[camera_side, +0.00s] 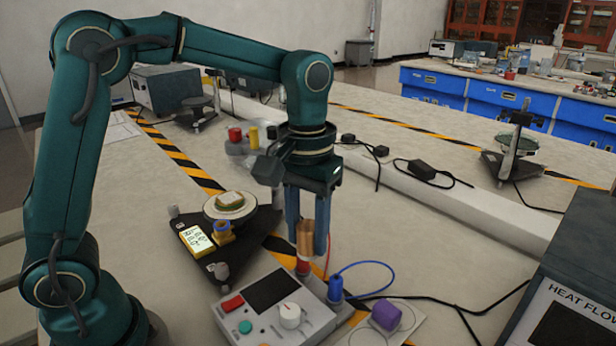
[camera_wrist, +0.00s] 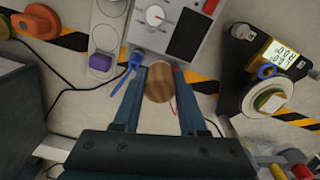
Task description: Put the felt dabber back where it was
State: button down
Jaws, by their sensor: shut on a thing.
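My gripper (camera_side: 307,240) is shut on a brown wooden cylinder (camera_side: 305,238), which appears to be the felt dabber. It is held upright between the two blue fingers, above the back edge of the control box. In the wrist view, the round wooden top of the dabber (camera_wrist: 159,83) shows between the fingertips of my gripper (camera_wrist: 157,80). A felt end cannot be made out. A red plug (camera_side: 303,266) shows just below the dabber, and I cannot tell whether they touch.
The control box (camera_side: 262,318) has a blue plug (camera_side: 336,288) with a cable beside my gripper. A purple block (camera_side: 386,315) sits on a pale plate to the right. A black balance-like stand (camera_side: 205,268) is at left. Red and yellow pieces (camera_side: 253,137) stand behind.

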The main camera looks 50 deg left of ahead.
jog(key=d+f, duration=0.2)
jog(key=d, duration=0.1)
jog(key=d+f, duration=0.2)
jog(key=d, duration=0.2)
jog(key=s+d+f, duration=0.1)
jog(key=d+f, duration=0.1)
jog(key=d, duration=0.2)
jog(key=shift+s+d+f, duration=0.1)
jog(key=shift+d+f, duration=0.15)
jog(key=shift+f, duration=0.15)
jog(key=shift+d+f, duration=0.1)
jog(key=shift+f, duration=1.95)
jog(key=shift+f, duration=0.1)
jog(key=shift+c, duration=2.3)
grip_release()
